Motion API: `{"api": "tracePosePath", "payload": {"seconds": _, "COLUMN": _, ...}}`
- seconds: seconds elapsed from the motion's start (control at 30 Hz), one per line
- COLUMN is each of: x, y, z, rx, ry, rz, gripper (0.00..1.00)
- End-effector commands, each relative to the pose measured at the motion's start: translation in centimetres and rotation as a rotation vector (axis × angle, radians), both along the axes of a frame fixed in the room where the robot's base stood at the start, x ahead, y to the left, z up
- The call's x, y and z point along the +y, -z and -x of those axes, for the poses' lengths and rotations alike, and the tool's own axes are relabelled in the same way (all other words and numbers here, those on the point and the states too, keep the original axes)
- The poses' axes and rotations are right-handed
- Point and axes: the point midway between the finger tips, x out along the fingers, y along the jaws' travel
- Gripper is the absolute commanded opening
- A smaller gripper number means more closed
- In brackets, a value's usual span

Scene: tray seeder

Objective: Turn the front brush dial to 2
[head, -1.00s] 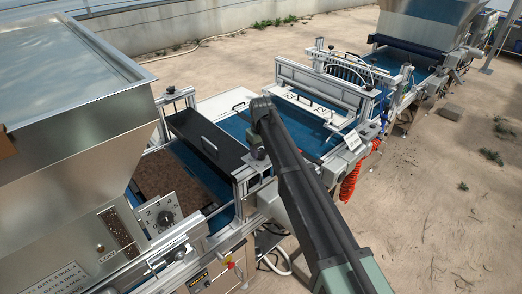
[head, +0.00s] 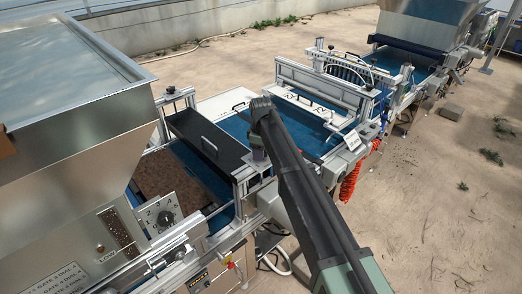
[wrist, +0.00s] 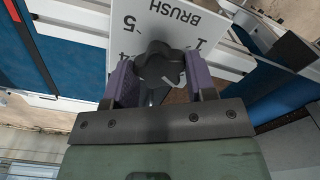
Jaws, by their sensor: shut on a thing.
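The front brush dial has a black lobed knob (wrist: 160,68) on a white plate (wrist: 165,22) marked BRUSH, upside down in the wrist view. The figures 5, 1 and part of a 4 show; the 2 is not visible, and I cannot read where the knob points. My gripper (wrist: 158,80) is shut on the knob, one purple finger on its left and one on its right. In the head view my gripper (head: 258,154) is at the rail beside the black-covered brush section (head: 205,140); the dial cannot be made out there.
Metal rails and the blue belt (wrist: 65,45) lie close around my gripper. Open ground lies to the right.

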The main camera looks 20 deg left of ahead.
Motion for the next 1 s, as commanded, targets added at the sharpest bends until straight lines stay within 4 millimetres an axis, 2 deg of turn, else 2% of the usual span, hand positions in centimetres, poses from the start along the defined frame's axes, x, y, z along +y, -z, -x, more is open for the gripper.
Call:
{"api": "tracePosePath", "payload": {"seconds": 0.47, "x": -0.02, "y": 0.02, "z": 0.04, "rx": 0.001, "ry": -0.016, "rz": 0.001, "gripper": 0.27}}
{"api": "tracePosePath", "payload": {"seconds": 0.5, "x": -0.02, "y": 0.02, "z": 0.04, "rx": 0.001, "ry": -0.016, "rz": 0.001, "gripper": 0.56}}
{"api": "tracePosePath", "payload": {"seconds": 0.63, "x": -0.02, "y": 0.01, "z": 0.03, "rx": 0.000, "ry": -0.016, "rz": 0.000, "gripper": 0.75}}
{"api": "tracePosePath", "payload": {"seconds": 0.87, "x": -0.01, "y": 0.00, "z": 0.01, "rx": 0.000, "ry": -0.016, "rz": 0.000, "gripper": 0.76}}
{"api": "tracePosePath", "payload": {"seconds": 1.0, "x": -0.01, "y": -0.84, "z": 0.01, "rx": 0.000, "ry": -0.016, "rz": 0.000, "gripper": 0.76}}
